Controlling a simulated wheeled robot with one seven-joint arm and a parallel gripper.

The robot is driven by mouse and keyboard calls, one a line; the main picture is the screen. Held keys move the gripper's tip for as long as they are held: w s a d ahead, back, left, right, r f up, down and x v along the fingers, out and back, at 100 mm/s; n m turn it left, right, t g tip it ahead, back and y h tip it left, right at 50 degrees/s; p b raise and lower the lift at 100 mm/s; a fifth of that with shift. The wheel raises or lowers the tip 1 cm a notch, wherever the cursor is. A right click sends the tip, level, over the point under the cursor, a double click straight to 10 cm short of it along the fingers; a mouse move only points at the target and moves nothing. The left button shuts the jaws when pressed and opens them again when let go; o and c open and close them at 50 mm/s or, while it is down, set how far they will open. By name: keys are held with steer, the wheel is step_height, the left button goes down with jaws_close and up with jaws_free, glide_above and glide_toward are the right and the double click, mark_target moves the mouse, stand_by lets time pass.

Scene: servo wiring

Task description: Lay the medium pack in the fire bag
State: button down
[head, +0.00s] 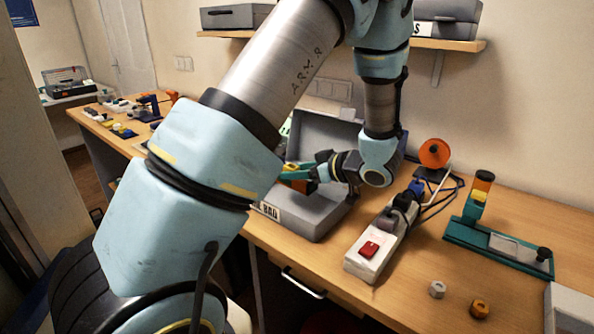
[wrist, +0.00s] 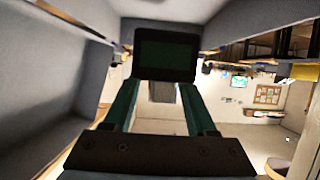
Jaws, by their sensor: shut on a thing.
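The fire bag (head: 320,212) is a grey box on the bench with its lid raised at the back; its front label is partly hidden by my arm and reads "BAG". My gripper (head: 297,172) is over the open box, with green fingers. In the wrist view my gripper (wrist: 163,100) is shut on a dark block with a dark green face (wrist: 165,55), taken to be the medium pack. Grey walls rise at the left of that view. In the head view the pack is mostly hidden, and I cannot tell whether it touches the box floor.
A white power strip (head: 370,250) with a red switch stands right of the box. A shelf (head: 440,44) hangs above. My arm blocks much of the bench.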

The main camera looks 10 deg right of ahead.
steer(key=shift+f, duration=0.15)
steer(key=shift+f, duration=0.35)
steer(key=shift+f, duration=0.1)
steer(key=shift+c, duration=1)
jaws_free()
